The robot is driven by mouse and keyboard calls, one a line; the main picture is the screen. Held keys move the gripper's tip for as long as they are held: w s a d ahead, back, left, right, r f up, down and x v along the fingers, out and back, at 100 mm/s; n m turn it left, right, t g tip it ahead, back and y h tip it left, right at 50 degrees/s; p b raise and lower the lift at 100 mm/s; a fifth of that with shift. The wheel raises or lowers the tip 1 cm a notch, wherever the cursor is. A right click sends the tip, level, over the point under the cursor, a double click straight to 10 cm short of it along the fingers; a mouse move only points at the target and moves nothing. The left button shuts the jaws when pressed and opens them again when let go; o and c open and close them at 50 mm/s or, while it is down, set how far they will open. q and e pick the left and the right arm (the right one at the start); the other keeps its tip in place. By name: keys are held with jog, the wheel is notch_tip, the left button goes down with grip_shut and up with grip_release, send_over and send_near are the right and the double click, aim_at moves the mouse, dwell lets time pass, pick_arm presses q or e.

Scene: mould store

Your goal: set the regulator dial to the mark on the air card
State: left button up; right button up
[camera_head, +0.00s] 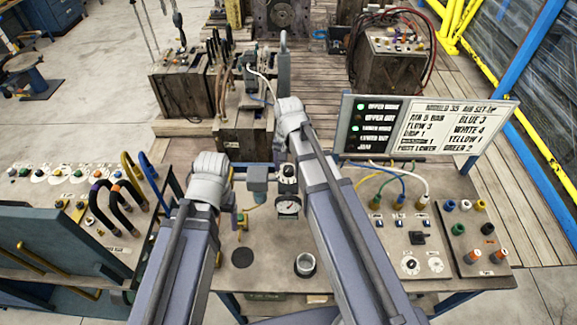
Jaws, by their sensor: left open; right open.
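The regulator (288,182) stands on the bench in the middle, with a pale and black dial on top. A round white gauge (288,207) is on its front; its needle is too small to read. A grey block (257,179) stands just left of it. The air card (447,127) on the board at the right reads "AIR 5 BAR" and "FLOW 3" among other lines. My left arm ends in view left of the regulator. My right arm passes close along the regulator's right side. Both grippers are hidden, so I see neither touching the dial.
A panel (393,232) with coloured hoses and two small white dials sits at the right. A metal cup (305,265) stands near the bench front. Bent hoses (121,200) and fittings fill the left.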

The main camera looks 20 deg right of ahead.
aim_at(289, 168)
notch_tip(289, 168, up, 8)
jog(key=p, duration=0.8)
jog(key=shift+f, duration=0.1)
jog(key=s+a+f+n+b, duration=0.5)
jog(key=s+f+b, duration=0.2)
jog(key=f+b, duration=0.3)
jog(key=s+a+f+n+h+b, duration=0.1)
jog(key=s+a+f+n+b, duration=0.4)
jog(key=f+b, duration=0.6)
jog(key=shift+s+a, duration=0.2)
jog(key=shift+s, duration=0.8)
